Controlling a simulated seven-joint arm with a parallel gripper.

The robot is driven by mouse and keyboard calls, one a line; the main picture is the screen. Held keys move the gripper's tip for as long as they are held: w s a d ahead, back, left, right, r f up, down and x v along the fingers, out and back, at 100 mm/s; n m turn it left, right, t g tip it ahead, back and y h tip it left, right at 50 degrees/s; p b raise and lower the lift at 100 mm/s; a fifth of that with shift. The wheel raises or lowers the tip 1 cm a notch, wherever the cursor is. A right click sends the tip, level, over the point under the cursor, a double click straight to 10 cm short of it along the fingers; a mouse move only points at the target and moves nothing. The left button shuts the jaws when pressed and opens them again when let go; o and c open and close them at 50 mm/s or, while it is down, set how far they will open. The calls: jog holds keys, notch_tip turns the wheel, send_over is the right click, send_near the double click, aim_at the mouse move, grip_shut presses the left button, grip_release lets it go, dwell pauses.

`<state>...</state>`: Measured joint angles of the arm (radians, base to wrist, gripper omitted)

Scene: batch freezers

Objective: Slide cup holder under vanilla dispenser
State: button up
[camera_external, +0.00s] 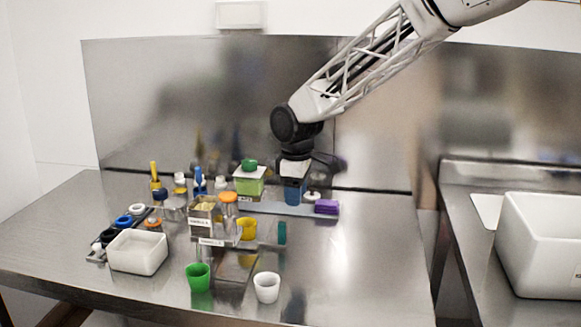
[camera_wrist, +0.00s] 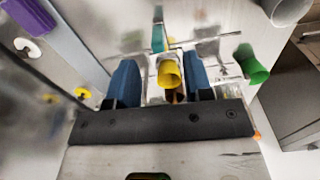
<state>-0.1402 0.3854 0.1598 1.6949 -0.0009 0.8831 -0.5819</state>
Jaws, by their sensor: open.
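The vanilla dispenser (camera_external: 202,217) is a small clear-fronted box with a label on a stand left of my gripper. A yellow cup (camera_external: 246,229) sits beside it on the right, and it also shows in the wrist view (camera_wrist: 168,72). An upright teal piece (camera_external: 282,233) stands right of the yellow cup and also shows in the wrist view (camera_wrist: 158,36); it may be part of the cup holder, whose outline I cannot make out. My gripper (camera_external: 295,197) is open and empty above the back of the table. Its blue fingers point down, apart from the cup.
A green cup (camera_external: 198,277) and a white cup (camera_external: 267,287) stand at the front. A white bin (camera_external: 138,252) is at the left. A lime-green container (camera_external: 249,184) and a purple block (camera_external: 326,207) are near my gripper. The table's right side is clear.

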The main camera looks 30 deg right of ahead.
send_over(282, 223)
jog(key=shift+n, duration=0.4)
notch_tip(282, 223, down, 5)
jog(key=shift+r, duration=0.15)
jog(key=shift+f, duration=3.85)
jog(key=shift+c, duration=0.5)
grip_shut()
